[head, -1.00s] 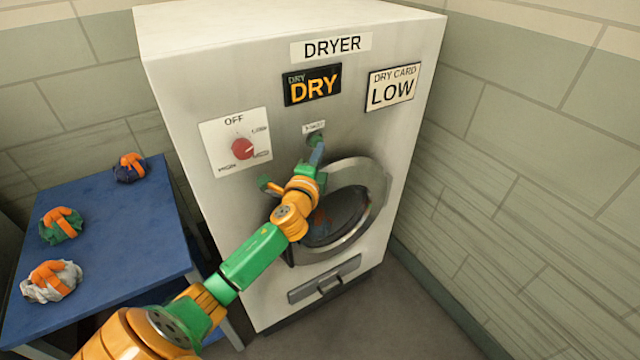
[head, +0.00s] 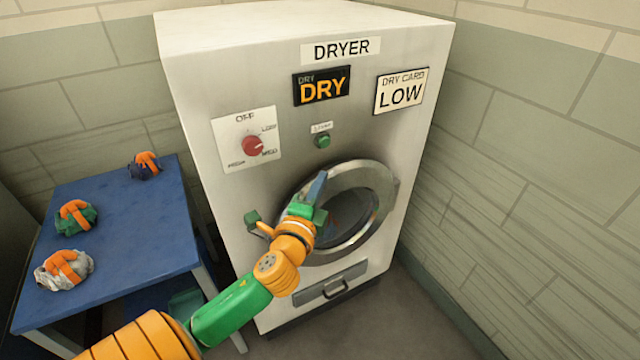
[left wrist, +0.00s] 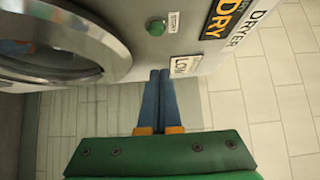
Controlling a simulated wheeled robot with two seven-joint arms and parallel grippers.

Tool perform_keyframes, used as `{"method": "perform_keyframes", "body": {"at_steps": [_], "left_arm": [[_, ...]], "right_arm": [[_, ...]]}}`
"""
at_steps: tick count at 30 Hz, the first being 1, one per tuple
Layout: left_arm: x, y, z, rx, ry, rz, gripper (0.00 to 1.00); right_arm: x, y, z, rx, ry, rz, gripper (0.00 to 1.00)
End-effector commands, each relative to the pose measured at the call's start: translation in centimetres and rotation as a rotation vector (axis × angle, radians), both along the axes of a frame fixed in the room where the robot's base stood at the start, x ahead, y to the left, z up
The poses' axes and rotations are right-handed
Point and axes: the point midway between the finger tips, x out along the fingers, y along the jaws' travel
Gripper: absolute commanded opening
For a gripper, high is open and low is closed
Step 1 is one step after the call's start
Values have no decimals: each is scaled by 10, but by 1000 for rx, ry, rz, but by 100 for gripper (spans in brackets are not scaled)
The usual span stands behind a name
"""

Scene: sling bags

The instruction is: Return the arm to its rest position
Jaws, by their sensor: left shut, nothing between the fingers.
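My left gripper (head: 318,186) is in front of the dryer (head: 280,75), over the left part of its round door (head: 383,210). In the left wrist view its two blue fingers (left wrist: 154,100) are together with nothing between them. The gripper is apart from the green start button (head: 322,141), which is uncovered above the door; the button also shows in the left wrist view (left wrist: 156,27). The door is closed, and something colourful shows dimly behind its glass. My right gripper is not in view.
A red dial (head: 253,145) sits on the dryer's left. Signs read DRY and LOW. A blue table (head: 130,250) at the left holds a white bundle (head: 63,270), a green bundle (head: 76,216) and a dark blue bundle (head: 145,166), each with an orange strap. Walls stand close behind and right.

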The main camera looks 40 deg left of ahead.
Motion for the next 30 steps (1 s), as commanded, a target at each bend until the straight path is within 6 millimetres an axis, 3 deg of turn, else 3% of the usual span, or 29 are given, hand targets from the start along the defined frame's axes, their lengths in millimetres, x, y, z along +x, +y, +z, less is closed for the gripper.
{"method": "perform_keyframes", "body": {"at_steps": [17, 20, 23, 24, 26, 27, 29, 30], "left_arm": [[1, 1, -6, -10, 12, 0, 0], [4, 4, -57, -101, 108, 5, 0], [-7, 2, -155, -295, 282, 28, 0], [-19, -2, -198, -384, 356, 46, 0], [-43, -11, -257, -519, 459, 82, 0], [-63, -19, -294, -608, 525, 115, 0], [-101, -34, -345, -742, 619, 176, 0], [-129, -46, -376, -829, 678, 224, 0]], "right_arm": [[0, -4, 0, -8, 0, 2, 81], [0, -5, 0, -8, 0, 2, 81], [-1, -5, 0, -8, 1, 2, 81], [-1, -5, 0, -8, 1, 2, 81], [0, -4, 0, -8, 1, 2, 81], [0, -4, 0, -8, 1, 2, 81], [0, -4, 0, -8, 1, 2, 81], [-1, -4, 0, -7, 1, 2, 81]]}}
